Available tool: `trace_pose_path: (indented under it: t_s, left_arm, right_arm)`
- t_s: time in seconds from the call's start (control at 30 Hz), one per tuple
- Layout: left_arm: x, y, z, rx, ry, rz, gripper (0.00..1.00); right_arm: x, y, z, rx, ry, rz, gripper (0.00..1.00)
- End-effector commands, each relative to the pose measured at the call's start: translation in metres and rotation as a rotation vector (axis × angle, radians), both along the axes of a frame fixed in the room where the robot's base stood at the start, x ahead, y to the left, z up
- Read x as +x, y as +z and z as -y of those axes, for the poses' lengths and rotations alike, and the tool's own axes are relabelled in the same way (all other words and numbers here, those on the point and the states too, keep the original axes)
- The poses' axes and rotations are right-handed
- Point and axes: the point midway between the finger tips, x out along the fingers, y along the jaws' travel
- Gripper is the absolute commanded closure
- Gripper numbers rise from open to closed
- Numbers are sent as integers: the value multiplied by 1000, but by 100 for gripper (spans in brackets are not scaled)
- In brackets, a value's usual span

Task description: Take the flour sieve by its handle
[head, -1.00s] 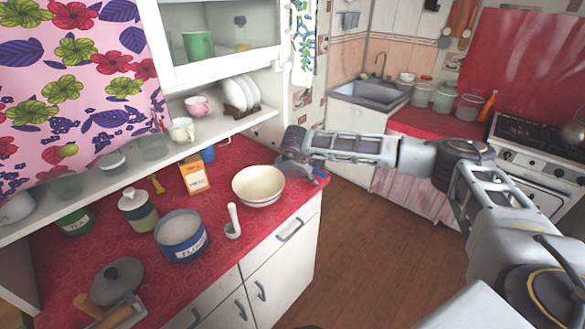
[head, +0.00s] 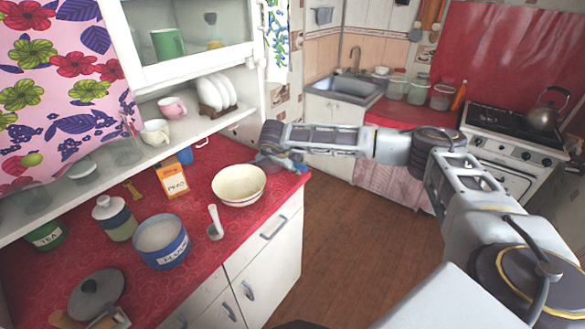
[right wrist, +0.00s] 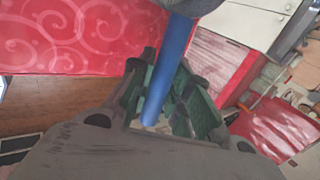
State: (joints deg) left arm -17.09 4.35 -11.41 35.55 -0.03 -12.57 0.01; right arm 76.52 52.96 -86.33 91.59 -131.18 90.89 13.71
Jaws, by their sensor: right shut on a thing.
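The flour sieve shows in the right wrist view as a straight blue handle (right wrist: 170,70) with a grey rounded part (right wrist: 195,6) at the top edge. My right gripper (right wrist: 165,100) is shut on the blue handle, its dark green fingers on either side. In the head view my right gripper (head: 282,163) is at the counter's far right corner, just right of the cream bowl (head: 239,184). Only a bit of blue shows beside it there; the rest of the sieve is hidden or too small to tell. My left gripper is not in view.
On the red counter (head: 75,215) stand an orange box (head: 172,181), a blue-banded flour tin (head: 161,243), a lidded jar (head: 114,218) and a white ladle-like piece (head: 215,222). A shelf (head: 185,135) overhangs the back. Open floor (head: 350,240) lies to the right.

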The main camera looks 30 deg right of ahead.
Motion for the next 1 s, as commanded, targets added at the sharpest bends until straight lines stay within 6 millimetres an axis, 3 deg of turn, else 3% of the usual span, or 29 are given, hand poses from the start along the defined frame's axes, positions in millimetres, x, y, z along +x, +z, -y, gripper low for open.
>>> trace_pose_path:
  t_s: [0.23,0.5,1.0]
  left_arm:
    - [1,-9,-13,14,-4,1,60]
    - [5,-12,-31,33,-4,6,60]
    - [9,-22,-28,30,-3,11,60]
  right_arm:
    - [1,28,0,1,1,4,100]
    - [-29,26,13,1,0,1,100]
    - [-88,27,38,0,-1,2,100]
